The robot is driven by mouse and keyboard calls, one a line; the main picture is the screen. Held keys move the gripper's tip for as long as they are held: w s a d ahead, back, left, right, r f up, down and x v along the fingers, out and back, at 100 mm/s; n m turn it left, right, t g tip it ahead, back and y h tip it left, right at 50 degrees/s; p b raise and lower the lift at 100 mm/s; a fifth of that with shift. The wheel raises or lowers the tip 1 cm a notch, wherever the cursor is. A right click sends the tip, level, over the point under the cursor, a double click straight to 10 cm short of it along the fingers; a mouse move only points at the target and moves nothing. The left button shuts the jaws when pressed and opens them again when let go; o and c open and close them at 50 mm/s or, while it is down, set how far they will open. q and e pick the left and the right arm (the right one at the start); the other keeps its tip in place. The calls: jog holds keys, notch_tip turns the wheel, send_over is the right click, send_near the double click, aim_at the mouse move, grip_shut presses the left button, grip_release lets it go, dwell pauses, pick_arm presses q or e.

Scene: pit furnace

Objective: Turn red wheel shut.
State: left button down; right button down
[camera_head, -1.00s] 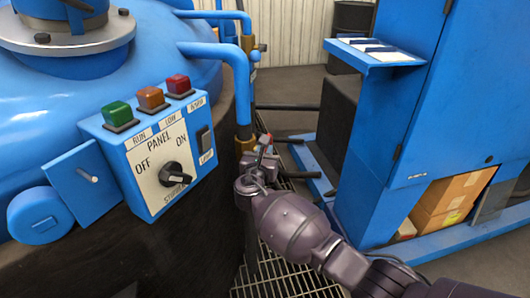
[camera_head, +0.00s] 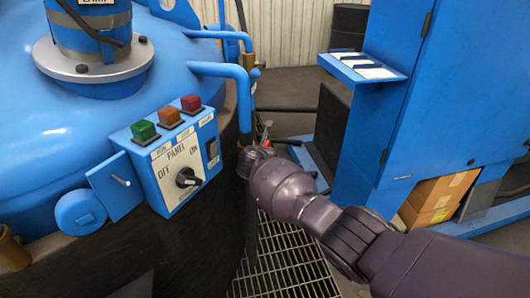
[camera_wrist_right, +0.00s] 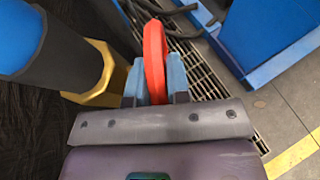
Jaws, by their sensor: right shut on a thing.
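The red wheel (camera_wrist_right: 155,62) shows nearly edge-on in the right wrist view, between the two blue-grey fingers of my right gripper (camera_wrist_right: 156,82). The fingers are shut on its rim. A brass hexagonal fitting (camera_wrist_right: 108,80) on a blue pipe with a dark sleeve stands just left of the wheel. My left gripper is not in view.
A blue furnace vessel (camera_head: 40,130) carries a control panel (camera_head: 178,165) with green, orange and red buttons and a black knob. A blue cabinet (camera_head: 430,110) with a shelf stands at the right. Floor grating (camera_head: 285,265) lies below my right arm.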

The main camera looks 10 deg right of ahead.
jog(key=shift+w+g+y, duration=0.1)
jog(key=shift+g+y, duration=0.2)
jog(key=shift+g, duration=0.5)
jog(key=c, duration=1.1)
grip_release()
jog(key=shift+p, duration=0.3)
jog(key=shift+r, duration=0.15)
